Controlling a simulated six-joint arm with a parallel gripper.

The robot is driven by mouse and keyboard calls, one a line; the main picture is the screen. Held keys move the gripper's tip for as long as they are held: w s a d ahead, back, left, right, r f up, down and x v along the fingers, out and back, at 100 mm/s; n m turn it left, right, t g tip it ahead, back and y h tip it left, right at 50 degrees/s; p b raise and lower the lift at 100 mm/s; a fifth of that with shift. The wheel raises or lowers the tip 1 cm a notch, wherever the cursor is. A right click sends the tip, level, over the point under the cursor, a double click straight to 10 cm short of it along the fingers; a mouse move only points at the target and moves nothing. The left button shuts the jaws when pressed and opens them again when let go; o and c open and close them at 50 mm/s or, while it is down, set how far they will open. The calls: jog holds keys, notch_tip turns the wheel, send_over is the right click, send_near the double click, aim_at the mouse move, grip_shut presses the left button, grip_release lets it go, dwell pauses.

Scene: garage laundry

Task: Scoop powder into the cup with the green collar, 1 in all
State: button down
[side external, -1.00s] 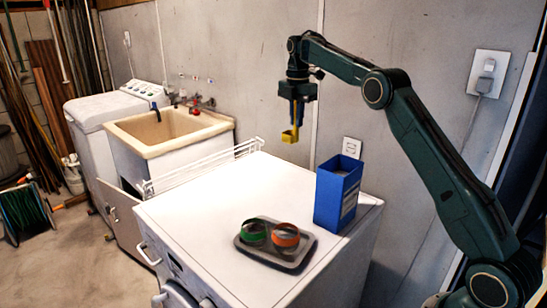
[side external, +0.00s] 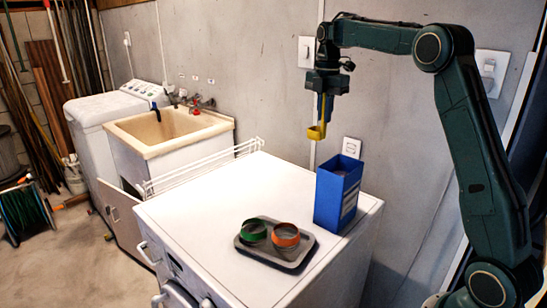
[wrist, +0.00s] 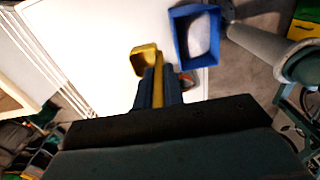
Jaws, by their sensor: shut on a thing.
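My gripper (side external: 323,104) is shut on the yellow scoop (side external: 317,132) and holds it in the air above and a little left of the blue box. In the wrist view the scoop's bowl (wrist: 145,61) shows yellow inside, with no powder visible. The open blue box (side external: 337,200) stands at the back right of the white machine top; the wrist view shows white powder (wrist: 199,36) inside it. The cup with the green collar (side external: 254,233) stands on a grey tray (side external: 291,266), left of a cup with an orange collar (side external: 286,235). The cups' insides are not clear.
The white machine top (side external: 205,205) is clear left of the tray. A white wire rack (side external: 200,166) runs along its far left edge, beside a utility sink (side external: 165,145). The wall with sockets (side external: 352,148) is close behind the blue box.

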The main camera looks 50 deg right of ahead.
jog(key=s+a, duration=0.1)
jog(key=s, duration=0.8)
jog(key=shift+a+r, duration=0.2)
jog(key=shift+f, duration=0.2)
jog(key=shift+f, duration=5.5)
jog(key=shift+f, duration=1.3)
notch_tip(320, 180, up, 14)
